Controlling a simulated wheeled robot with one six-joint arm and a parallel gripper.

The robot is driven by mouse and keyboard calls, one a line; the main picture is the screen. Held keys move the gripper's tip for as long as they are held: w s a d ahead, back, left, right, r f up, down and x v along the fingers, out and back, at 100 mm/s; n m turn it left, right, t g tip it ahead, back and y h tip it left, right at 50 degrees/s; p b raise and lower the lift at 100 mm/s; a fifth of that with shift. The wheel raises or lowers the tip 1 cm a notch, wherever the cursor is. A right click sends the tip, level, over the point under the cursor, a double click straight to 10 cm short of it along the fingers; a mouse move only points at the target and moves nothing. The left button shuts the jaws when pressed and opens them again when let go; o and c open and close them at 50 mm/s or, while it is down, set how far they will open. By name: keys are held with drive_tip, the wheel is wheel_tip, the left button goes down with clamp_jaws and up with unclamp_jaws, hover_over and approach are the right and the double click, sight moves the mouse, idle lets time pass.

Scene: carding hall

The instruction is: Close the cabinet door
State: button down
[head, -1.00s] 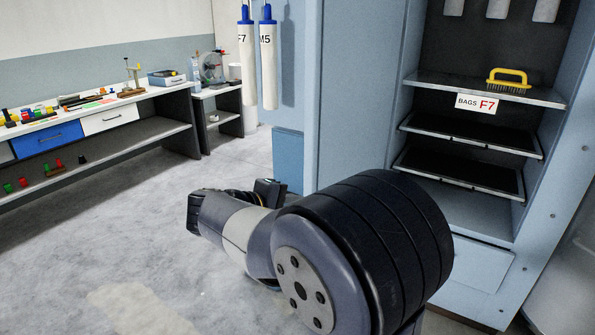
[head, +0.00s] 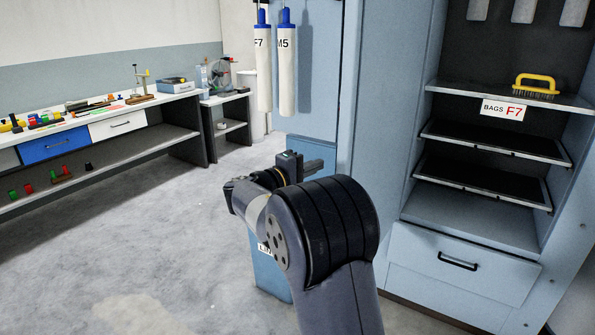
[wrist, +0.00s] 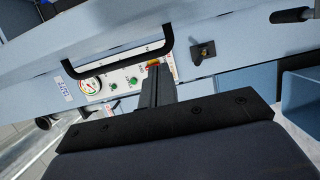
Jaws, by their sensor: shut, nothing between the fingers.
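The light blue cabinet (head: 382,100) stands right of centre in the head view. A blue panel (head: 272,283) with a small white label stands at its left side, partly hidden by my arm; it may be the cabinet door, but its angle is unclear. My gripper (head: 322,166) is in front of the cabinet's left part, its fingers pointing right. In the wrist view, my gripper (wrist: 156,72) is shut and empty. Beyond the fingers are a black bar handle (wrist: 118,62) on a blue surface, and a small dark latch (wrist: 203,50). I cannot tell whether the fingers touch anything.
Open shelves with black trays (head: 490,140) and a yellow-handled brush (head: 535,86) are at right, above a drawer (head: 465,275). In the wrist view, a gauge (wrist: 90,86) sits beside green buttons. A workbench (head: 120,150) stands at left. The floor between is clear.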

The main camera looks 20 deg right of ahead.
drive_tip(key=s+d, duration=0.2)
drive_tip(key=s, duration=0.1)
drive_tip(key=shift+s+d, duration=0.1)
drive_tip(key=shift+d, duration=0.15)
